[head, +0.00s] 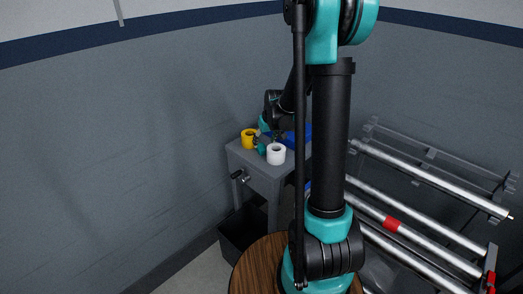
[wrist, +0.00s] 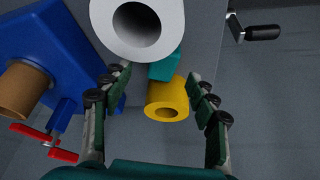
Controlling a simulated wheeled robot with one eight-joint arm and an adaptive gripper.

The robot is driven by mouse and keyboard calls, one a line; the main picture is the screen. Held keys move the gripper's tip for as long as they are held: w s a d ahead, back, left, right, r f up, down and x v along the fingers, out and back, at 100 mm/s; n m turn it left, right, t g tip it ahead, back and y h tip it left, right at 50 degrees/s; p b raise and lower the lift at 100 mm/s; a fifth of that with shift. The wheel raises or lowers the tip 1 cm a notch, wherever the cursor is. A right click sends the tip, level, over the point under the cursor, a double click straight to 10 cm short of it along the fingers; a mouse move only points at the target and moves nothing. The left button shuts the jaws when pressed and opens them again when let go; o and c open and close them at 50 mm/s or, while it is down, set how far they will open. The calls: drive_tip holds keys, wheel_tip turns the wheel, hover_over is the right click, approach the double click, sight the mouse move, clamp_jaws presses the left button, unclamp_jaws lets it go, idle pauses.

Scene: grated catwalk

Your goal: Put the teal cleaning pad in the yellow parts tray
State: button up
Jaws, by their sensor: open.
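A teal block, which looks like the teal cleaning pad (wrist: 164,67), lies on the grey surface in the wrist view, between a white roll and a yellow roll. It is partly hidden by the white roll. My gripper (wrist: 158,77) is open, one finger on each side of the pad and yellow roll. Nothing is visibly held between its fingers. In the head view my gripper (head: 265,138) is over a small grey cabinet; I cannot clearly pick out the pad there. I see no yellow parts tray in either view.
The yellow roll (wrist: 167,98) and white roll (wrist: 138,25) stand close to the pad. A blue object (wrist: 72,40) with a brown cylinder (wrist: 22,88) and red handles is on the left. The cabinet (head: 257,170) stands beside a rack of metal bars (head: 430,180).

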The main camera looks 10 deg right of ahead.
sight(262, 147)
drive_tip(key=shift+a+x, duration=0.15)
drive_tip(key=shift+x, duration=1)
drive_tip(key=shift+a+x, duration=0.1)
drive_tip(key=shift+x, duration=1.1)
drive_tip(key=shift+w+r, duration=0.1)
drive_tip(key=c, duration=1.1)
drive_tip(key=shift+r, duration=0.15)
